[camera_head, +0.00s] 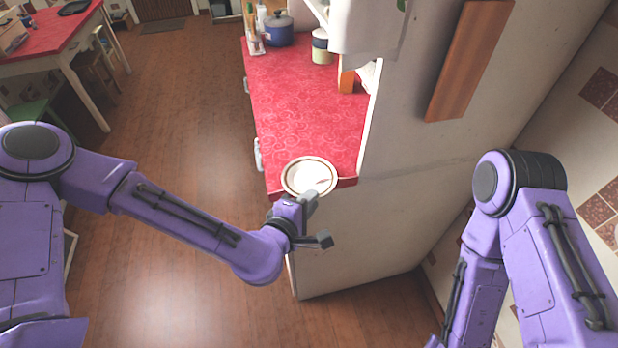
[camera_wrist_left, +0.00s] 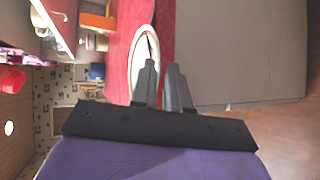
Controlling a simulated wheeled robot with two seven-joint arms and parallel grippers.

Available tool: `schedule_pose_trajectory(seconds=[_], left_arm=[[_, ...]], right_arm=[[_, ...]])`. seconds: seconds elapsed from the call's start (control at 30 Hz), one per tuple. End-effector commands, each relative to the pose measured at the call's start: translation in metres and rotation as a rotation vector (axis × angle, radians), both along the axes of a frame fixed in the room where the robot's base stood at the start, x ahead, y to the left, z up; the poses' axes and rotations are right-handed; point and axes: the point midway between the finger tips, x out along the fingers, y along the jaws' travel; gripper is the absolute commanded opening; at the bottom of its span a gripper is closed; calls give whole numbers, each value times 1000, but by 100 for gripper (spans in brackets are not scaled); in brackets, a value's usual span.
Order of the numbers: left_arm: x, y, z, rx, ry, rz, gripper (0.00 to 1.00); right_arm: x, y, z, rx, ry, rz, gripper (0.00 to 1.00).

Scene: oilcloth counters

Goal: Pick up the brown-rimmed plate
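The brown-rimmed plate (camera_head: 309,176) is white and round, and lies flat at the near end of the red counter. It also shows in the left wrist view (camera_wrist_left: 143,42), seen edge-on behind the fingers. My left gripper (camera_head: 319,217) is at the counter's near edge, just below the plate in the head view. In the left wrist view its two fingers (camera_wrist_left: 162,68) are apart with a gap between them. One finger overlaps the plate and the other lies beyond its rim. I cannot tell whether either touches it. My right gripper is out of view.
The red counter (camera_head: 305,108) is clear behind the plate. A blue pot (camera_head: 279,30) and jars stand at its far end. A white cabinet wall (camera_head: 440,140) rises on the right. Open wooden floor (camera_head: 190,130) lies to the left.

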Motion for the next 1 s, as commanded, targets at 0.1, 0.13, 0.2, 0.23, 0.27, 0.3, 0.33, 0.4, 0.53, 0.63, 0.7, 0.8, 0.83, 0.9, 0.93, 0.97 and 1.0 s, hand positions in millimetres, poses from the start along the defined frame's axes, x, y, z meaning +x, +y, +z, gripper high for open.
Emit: schedule_pose_trajectory(seconds=[0.1, 0.13, 0.2, 0.23, 0.27, 0.3, 0.33, 0.4, 0.53, 0.63, 0.7, 0.8, 0.83, 0.9, 0.93, 0.97, 1.0], left_arm=[[0, 0, 0, 0, 0, 0, 0], [0, 0, 0, 0, 0, 0, 0], [0, 0, 0, 0, -1, 0, 0], [0, 0, 0, 0, -1, 0, 0], [0, 0, 0, 0, -1, 0, 0], [0, 0, 0, 0, -1, 0, 0], [0, 0, 0, 0, -1, 0, 0], [0, 0, 1, 0, -1, 0, 0], [1, 0, 11, 0, -4, 0, 0], [0, 0, 27, -1, -5, 0, 0], [4, 7, 40, -3, -6, 5, 0], [13, 27, 66, -4, -9, 8, 0], [15, 33, 75, -6, -10, 8, 0], [21, 48, 94, -6, -9, 8, 0], [24, 56, 99, -7, -8, 10, 0], [28, 65, 101, -6, -6, 11, 0], [33, 76, 106, -9, -6, 10, 0]], right_arm=[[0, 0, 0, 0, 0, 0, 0], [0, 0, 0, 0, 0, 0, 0], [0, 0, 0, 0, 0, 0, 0], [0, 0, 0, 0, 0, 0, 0], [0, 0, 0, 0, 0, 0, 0], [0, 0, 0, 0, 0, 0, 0], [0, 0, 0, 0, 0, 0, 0], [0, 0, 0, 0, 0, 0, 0], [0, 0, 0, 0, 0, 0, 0], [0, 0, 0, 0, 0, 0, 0], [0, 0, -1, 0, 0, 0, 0], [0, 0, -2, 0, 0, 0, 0], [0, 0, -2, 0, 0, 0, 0], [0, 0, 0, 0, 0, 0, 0], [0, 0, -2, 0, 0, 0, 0], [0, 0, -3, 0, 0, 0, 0], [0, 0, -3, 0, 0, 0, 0]])
